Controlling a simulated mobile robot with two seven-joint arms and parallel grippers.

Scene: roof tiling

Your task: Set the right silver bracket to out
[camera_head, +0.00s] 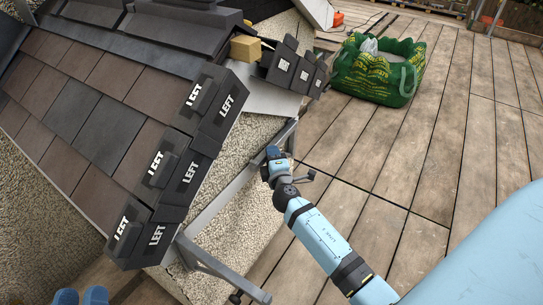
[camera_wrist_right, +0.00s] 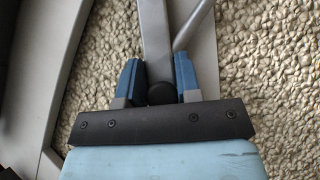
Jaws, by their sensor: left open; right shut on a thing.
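The right silver bracket (camera_head: 293,127) is a grey metal bar frame by the pebbled wall, beside the roof's edge. My right gripper (camera_head: 273,154) is at this bracket. In the right wrist view, its blue fingers (camera_wrist_right: 160,80) stand on either side of a silver bar (camera_wrist_right: 156,38) with a dark round end, shut on it. The gripper partly hides the bracket in the head view. A second silver bracket (camera_head: 212,262) sticks out lower down, near the roof's lower corner.
Dark roof tiles marked LEFT (camera_head: 187,172) line the roof's edge. More dark tiles (camera_head: 290,67) are stacked beyond, next to a yellow block (camera_head: 245,48). A green bag (camera_head: 375,85) stands on the wooden deck (camera_head: 440,150). The deck to the right is mostly clear.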

